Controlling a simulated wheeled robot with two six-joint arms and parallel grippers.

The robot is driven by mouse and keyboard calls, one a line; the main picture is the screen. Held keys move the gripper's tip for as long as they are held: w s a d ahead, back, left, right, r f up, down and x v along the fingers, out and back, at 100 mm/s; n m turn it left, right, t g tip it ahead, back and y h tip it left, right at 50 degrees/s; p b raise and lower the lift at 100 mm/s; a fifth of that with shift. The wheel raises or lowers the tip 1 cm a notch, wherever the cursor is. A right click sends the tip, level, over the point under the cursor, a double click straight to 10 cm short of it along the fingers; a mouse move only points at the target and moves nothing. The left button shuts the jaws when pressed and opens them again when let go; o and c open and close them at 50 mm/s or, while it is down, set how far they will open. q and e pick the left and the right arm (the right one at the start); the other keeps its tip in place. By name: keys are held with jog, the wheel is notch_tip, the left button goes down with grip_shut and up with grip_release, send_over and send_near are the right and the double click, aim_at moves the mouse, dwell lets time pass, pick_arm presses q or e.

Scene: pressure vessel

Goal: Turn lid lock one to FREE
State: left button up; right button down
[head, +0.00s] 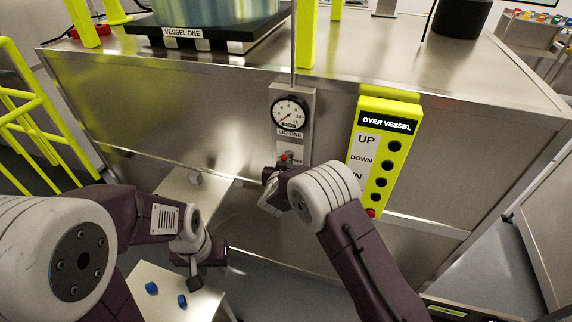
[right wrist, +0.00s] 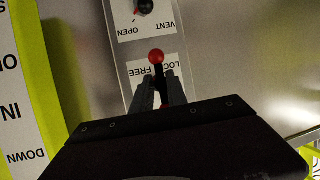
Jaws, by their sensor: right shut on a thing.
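The lid one panel (head: 307,130) is on the front of the steel bench, below a pressure gauge (head: 290,113). In the right wrist view the lock has a red-tipped lever (right wrist: 156,56) over an upside-down LOCK/FREE label (right wrist: 143,75). My right gripper (right wrist: 160,85) is shut on this lever, its fingers around it just below the red ball. I cannot tell which word the lever points to. My left gripper (head: 195,280) hangs low at the left, away from the panel; its jaws are unclear.
A yellow OVER VESSEL button box (head: 385,150) hangs close to the right of my right wrist. A small table (head: 150,280) with blue pieces stands below my left arm. Yellow railings (head: 30,110) are at far left.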

jog(key=shift+a+r, duration=0.15)
jog(key=c, duration=1.6)
grip_release()
jog(key=shift+o, duration=0.7)
jog(key=shift+a, duration=0.2)
jog(key=shift+s, duration=0.2)
jog(key=b+v, duration=0.3)
jog(key=v, duration=0.5)
jog(key=shift+s, duration=0.3)
